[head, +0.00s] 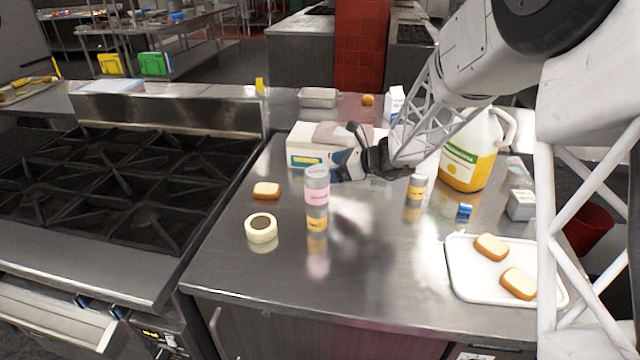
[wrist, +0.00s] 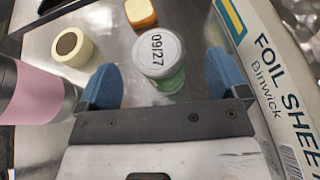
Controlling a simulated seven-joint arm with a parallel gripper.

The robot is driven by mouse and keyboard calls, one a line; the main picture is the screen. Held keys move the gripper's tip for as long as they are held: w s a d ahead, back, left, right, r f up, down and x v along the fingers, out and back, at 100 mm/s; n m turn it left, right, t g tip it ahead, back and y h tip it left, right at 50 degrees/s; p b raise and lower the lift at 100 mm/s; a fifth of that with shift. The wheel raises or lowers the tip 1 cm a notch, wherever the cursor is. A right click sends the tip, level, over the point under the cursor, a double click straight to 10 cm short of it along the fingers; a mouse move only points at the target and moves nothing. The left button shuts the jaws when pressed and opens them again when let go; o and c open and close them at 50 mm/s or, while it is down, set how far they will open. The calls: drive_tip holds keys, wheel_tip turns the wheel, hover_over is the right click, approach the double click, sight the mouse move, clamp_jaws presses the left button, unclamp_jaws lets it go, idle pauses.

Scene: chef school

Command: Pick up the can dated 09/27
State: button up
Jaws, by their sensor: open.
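The can dated 09/27 (wrist: 158,55) shows in the wrist view with its pale lid up and a green side. It stands upright between and slightly beyond the two blue fingers of my gripper (wrist: 163,82), which is open. I cannot see any contact with the fingers. In the head view my gripper (head: 342,168) is behind and right of a pink-labelled can (head: 317,190), beside the foil box. I cannot make out the dated can there. The pink-labelled can also shows close to the left finger in the wrist view (wrist: 38,95).
The foil box (wrist: 262,70) lies close to the right finger. The pink can stands on an orange-labelled can (head: 317,220). A bread piece (head: 266,190) and a cream round item (head: 261,228) are left. Another can (head: 416,190), a jug (head: 465,150) and a tray (head: 470,287) are right.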

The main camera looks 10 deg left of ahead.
drive_tip(key=shift+x, duration=2.25)
drive_tip(key=shift+s, duration=0.1)
drive_tip(key=c, duration=1.2)
drive_tip(key=shift+r, duration=0.1)
drive_tip(key=shift+r, duration=4.9)
